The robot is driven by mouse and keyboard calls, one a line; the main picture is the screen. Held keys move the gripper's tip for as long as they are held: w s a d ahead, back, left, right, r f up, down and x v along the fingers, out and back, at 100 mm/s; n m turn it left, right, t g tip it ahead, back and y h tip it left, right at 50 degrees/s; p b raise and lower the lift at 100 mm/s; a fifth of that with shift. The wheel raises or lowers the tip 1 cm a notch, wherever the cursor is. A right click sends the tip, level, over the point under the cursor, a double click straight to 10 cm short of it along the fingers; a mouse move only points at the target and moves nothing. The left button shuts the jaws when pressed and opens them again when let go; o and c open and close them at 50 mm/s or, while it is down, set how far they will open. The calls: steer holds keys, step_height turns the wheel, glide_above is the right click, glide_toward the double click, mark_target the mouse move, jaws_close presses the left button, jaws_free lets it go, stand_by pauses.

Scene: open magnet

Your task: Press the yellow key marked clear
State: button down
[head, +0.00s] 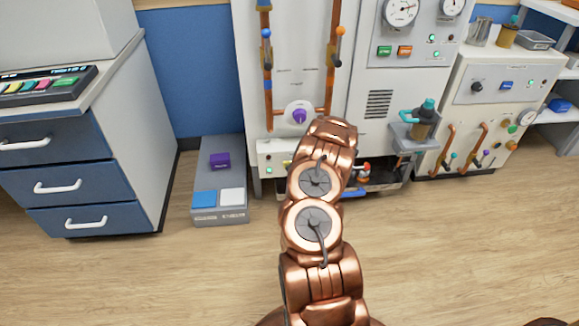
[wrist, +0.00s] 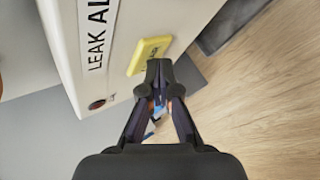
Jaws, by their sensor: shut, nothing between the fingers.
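The yellow key (wrist: 149,54) shows in the wrist view, on a pale panel face (wrist: 122,72) that carries the lettering "LEAK AL", cut off at the top. Dark marking on the key is partly covered and too small to read. My gripper (wrist: 159,68) is shut and empty, its fingertips at the key's lower right edge in the picture. I cannot tell whether they touch the key. In the head view my copper arm hides the gripper and this yellow key.
A white cabinet (head: 298,88) with copper pipes stands ahead. A low grey box (head: 217,215) with a purple block (head: 219,160) stands left of my arm. Blue drawers (head: 84,187) with a coloured-key console (head: 45,88) stand at far left. The wooden floor in front is clear.

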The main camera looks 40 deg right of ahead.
steer(key=shift+s+a+b, duration=0.45)
steer(key=shift+s+a, duration=0.05)
steer(key=shift+s, duration=0.2)
steer(key=shift+s+a+b, duration=0.25)
steer(key=shift+s+a, duration=0.5)
steer(key=shift+s, duration=0.25)
steer(key=shift+s+a+b, duration=0.25)
steer(key=shift+s+a, duration=0.5)
steer(key=shift+s, duration=0.2)
steer(key=shift+r, duration=0.15)
